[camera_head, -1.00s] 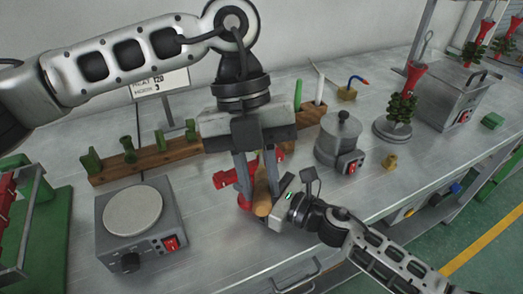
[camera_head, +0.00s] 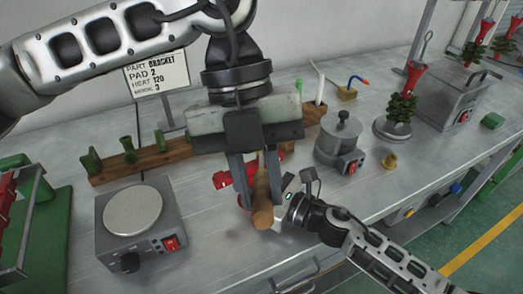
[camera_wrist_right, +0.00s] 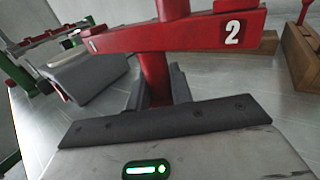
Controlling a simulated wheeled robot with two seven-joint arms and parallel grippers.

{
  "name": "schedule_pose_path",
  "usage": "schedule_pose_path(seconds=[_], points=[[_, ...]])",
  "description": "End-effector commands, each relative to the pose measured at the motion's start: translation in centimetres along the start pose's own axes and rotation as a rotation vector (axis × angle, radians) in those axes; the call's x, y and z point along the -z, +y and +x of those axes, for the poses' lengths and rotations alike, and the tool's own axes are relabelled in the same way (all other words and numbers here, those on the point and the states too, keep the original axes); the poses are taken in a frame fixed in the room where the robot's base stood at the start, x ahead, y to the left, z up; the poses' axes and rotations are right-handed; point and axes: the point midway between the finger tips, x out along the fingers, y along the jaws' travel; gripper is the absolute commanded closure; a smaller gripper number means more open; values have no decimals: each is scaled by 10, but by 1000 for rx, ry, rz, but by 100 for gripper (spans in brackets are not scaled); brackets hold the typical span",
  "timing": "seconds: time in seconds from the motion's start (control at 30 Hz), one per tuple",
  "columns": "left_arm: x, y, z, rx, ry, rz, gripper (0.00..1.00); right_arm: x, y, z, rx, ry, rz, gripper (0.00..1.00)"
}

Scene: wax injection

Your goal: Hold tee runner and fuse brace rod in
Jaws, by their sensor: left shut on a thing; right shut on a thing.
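The red tee runner (camera_head: 222,180) is partly hidden behind my left gripper in the head view. In the right wrist view, its red bar (camera_wrist_right: 180,38), marked 2, lies across the top on a red stem. My right gripper (camera_wrist_right: 158,88) is shut on that stem; in the head view it (camera_head: 283,205) comes in from the right. My left gripper (camera_head: 258,200) points down in front of the runner, shut on a tool with a brown wooden handle (camera_head: 262,212). The tool's working end is hidden. I cannot make out the brace rod.
A hot plate (camera_head: 133,212) with a red switch stands at left. A wooden rack (camera_head: 115,172) with green parts runs behind. A sign (camera_head: 157,72) stands at the back.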

Motion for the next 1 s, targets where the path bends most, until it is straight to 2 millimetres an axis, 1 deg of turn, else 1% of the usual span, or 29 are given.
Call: schedule_pose_path(seconds=[0.17,0.5,0.77,0.8,0.87,1.0], points=[[2,-1,-6,1,-2,0,100,0,0,0,1,0,0,100],[12,-6,-34,0,-1,1,100,0,0,0,1,0,0,100],[14,-6,-37,0,0,1,100,0,-1,0,1,0,-1,100],[14,-6,-37,0,0,1,100,0,-1,0,1,0,-1,70],[14,-6,-37,0,0,1,100,0,-1,0,1,0,-1,53],[14,-6,-37,0,0,1,100,0,0,0,1,0,-1,53]])
